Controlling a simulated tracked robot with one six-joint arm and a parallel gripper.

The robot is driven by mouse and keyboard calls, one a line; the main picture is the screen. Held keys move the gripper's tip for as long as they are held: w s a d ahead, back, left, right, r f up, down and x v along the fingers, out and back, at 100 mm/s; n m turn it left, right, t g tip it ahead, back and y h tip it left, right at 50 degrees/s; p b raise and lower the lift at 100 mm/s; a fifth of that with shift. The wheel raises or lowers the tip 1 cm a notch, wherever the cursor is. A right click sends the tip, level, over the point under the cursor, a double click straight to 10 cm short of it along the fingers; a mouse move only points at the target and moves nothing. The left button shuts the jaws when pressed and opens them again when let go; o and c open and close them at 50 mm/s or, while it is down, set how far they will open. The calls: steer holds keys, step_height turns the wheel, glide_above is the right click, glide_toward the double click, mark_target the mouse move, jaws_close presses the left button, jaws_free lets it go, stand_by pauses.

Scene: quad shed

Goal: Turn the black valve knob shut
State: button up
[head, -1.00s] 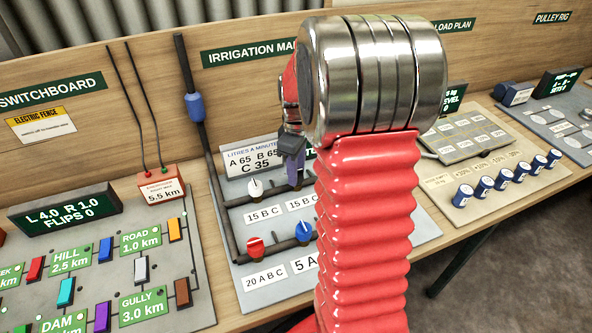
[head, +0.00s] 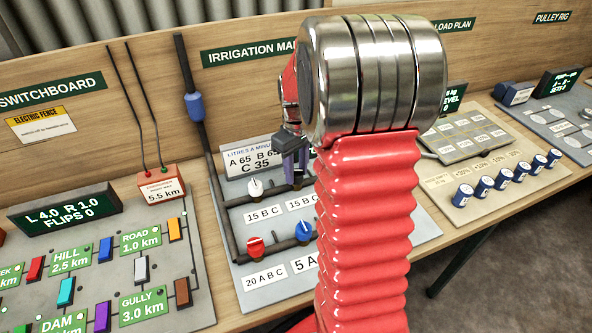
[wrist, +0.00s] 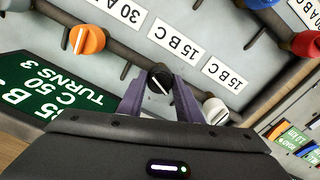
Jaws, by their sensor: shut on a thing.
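The black valve knob (wrist: 159,79) sits between the purple fingers of my gripper (wrist: 160,92) in the wrist view. My gripper is shut on it. The knob's white pointer line runs slantwise, from upper left to lower right in that view. The black knob is hidden there by the fingers and my arm. A green display (wrist: 45,92) in the wrist view reads "C 50" and "TURNS 3"; its top line is cut off.
The white knob (wrist: 215,109) stands close to the right finger. An orange knob (wrist: 87,39) is farther left. A red knob (head: 255,247) and a blue knob (head: 304,230) sit nearer the panel's front. Dark pipes (head: 231,244) join the knobs.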

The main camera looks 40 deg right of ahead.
mark_target(296, 170)
steer(key=m, duration=1.3)
steer(key=shift+w+m, duration=0.1)
steer(key=shift+m, duration=0.2)
stand_by(0.3)
steer(key=o, duration=1)
steer(key=shift+r, duration=0.1)
step_height(296, 170, up, 14)
steer(key=shift+f, duration=0.2)
stand_by(0.4)
